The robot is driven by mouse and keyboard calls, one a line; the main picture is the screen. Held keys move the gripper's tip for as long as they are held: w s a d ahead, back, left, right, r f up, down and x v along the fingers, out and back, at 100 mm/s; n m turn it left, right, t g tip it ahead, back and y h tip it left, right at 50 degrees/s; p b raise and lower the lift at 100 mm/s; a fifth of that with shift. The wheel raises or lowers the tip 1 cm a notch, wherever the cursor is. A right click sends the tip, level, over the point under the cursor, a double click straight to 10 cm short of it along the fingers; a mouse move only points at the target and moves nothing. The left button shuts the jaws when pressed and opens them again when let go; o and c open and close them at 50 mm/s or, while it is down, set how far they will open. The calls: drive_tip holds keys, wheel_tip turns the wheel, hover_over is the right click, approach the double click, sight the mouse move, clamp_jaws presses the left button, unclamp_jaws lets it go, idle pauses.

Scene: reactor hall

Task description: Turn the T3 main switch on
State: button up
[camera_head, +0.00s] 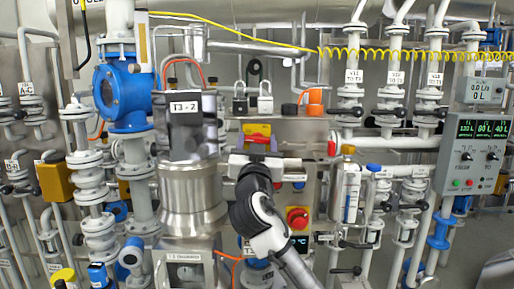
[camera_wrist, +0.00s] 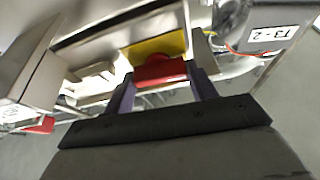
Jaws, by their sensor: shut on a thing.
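A red switch handle on a yellow plate (camera_head: 257,129) sits on the metal panel right of the T3-2 unit, taken here as the T3 main switch. My gripper (camera_head: 258,150) reaches up to it from below and covers its lower part in the head view. In the wrist view, the red handle (camera_wrist: 160,73) lies between the two fingers of my gripper (camera_wrist: 162,84), with the yellow plate behind it. The gripper is shut on the red handle. The handle's exact angle is hard to tell.
The T3-2 unit (camera_head: 186,125) stands close on the left. Another red knob on yellow (camera_head: 298,217) is below right, beside my arm. Pipes and valves crowd both sides, with a control box (camera_head: 475,158) at far right.

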drive_tip(key=m+g+h, duration=0.1)
drive_tip(key=m+h, duration=0.1)
drive_tip(key=m, duration=0.4)
drive_tip(key=m+g+h+b, duration=0.1)
drive_tip(key=m+g+h, duration=0.1)
drive_tip(key=m, duration=0.4)
drive_tip(key=m+g+h+b, duration=0.1)
drive_tip(key=m+h, duration=0.1)
drive_tip(key=m, duration=0.3)
drive_tip(key=shift+a+r+m+g, duration=0.1)
drive_tip(key=shift+a+m+g, duration=0.05)
drive_tip(key=shift+m+g, duration=0.75)
drive_tip(key=shift+m, duration=1)
drive_tip(key=o, duration=1)
drive_tip(key=shift+c, duration=0.2)
drive_tip(key=shift+r, duration=0.15)
drive_tip(key=shift+s, duration=0.15)
